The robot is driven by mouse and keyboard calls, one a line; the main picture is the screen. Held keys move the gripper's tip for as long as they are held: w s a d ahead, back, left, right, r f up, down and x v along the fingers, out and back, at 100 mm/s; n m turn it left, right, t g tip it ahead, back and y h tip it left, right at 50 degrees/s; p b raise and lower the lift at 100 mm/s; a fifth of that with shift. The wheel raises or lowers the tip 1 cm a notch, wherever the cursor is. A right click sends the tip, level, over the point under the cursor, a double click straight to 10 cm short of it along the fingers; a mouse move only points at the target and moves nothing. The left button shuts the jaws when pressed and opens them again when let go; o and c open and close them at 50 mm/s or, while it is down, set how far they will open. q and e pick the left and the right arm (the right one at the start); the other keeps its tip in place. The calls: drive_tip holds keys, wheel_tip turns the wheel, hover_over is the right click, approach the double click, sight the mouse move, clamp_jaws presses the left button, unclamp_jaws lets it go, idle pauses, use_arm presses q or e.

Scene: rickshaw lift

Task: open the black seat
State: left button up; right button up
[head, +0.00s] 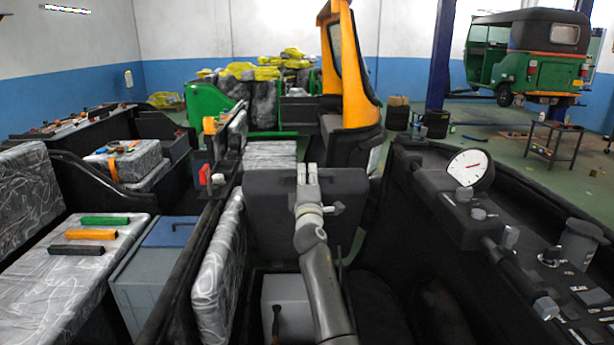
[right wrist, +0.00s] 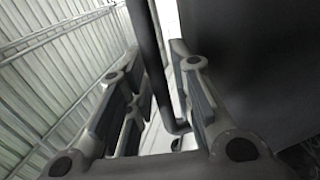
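The black seat (head: 268,212) shows in the head view as a dark grey padded panel in the middle, behind my right gripper. It looks raised, with an open space below its front edge. My right gripper (head: 307,172) points up at the panel's top edge, its two fingers apart. In the right wrist view a thin dark bar (right wrist: 150,65) runs between the fingers, with a gap on each side. A large dark surface (right wrist: 250,60) fills the right side there. I cannot tell whether a finger touches the seat. My left gripper is not in view.
A grey box (head: 287,300) sits in the space below the panel. A white round gauge (head: 467,168) and a knobbed console (head: 575,285) stand at the right. A silver-wrapped slab (head: 217,268) stands left of the panel. Green, orange and black bars lie on a wrapped seat at left.

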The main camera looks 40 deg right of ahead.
drive_tip(key=shift+c, duration=0.3)
clamp_jaws()
drive_tip(key=shift+f, duration=0.1)
